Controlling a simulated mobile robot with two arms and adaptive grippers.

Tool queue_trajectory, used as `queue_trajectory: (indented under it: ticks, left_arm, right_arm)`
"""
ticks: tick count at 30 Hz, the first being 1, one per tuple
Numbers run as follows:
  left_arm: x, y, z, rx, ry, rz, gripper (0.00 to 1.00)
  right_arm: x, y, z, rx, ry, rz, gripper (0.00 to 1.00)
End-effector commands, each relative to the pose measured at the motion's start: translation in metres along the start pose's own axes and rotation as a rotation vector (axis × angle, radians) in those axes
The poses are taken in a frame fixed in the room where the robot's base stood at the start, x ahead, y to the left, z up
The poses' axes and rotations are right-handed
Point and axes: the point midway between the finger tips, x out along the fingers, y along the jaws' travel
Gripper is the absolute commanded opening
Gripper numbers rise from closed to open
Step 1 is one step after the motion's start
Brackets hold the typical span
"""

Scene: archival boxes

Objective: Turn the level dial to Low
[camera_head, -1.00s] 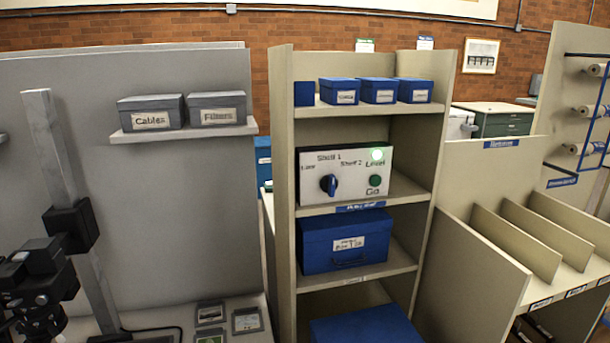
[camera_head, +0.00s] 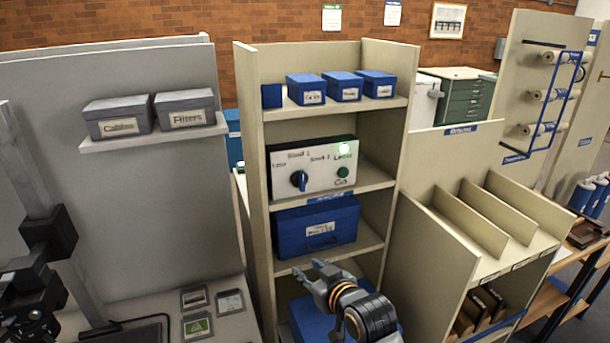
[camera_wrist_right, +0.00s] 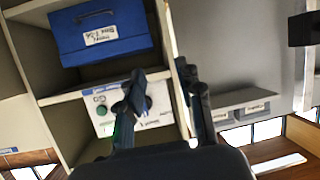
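The white control panel (camera_head: 318,168) stands on a middle shelf of the beige rack. That view shows the panel (camera_wrist_right: 158,113) upside down, with the dial hidden behind a finger.
A blue box (camera_head: 290,235) is on the shelf below. Small blue boxes (camera_head: 342,86) stand above. The rack's side walls (camera_head: 253,150) flank the panel.

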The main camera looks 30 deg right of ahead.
Motion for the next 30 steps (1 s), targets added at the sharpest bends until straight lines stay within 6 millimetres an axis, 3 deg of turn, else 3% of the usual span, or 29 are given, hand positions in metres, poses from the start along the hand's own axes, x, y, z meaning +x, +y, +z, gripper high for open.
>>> queue_trajectory:
  ticks: [1,3,6,10,14,30]
  left_arm:
    - [-0.001,0.0,-0.001,0.0,0.001,0.0,0.0]
    - [-0.001,0.0,-0.002,0.0,0.002,0.0,0.0]
    - [-0.001,-0.001,-0.002,0.0,0.003,-0.001,0.0]
    - [-0.003,-0.001,-0.003,0.0,0.004,0.0,0.0]
    - [-0.008,0.0,-0.003,0.001,0.004,0.0,0.0]
    - [-0.035,0.0,-0.005,0.002,0.003,0.001,0.0]
  right_arm:
    - [0.006,0.019,-0.036,0.026,0.105,0.034,0.36]
    - [0.008,0.043,-0.073,0.055,0.225,0.074,0.36]
    - [0.006,0.065,-0.105,0.08,0.335,0.113,0.36]
    - [0.007,0.076,-0.121,0.093,0.384,0.132,0.36]
    - [0.021,0.078,-0.128,0.093,0.384,0.132,0.36]
    - [0.113,0.092,-0.163,0.091,0.38,0.131,0.36]
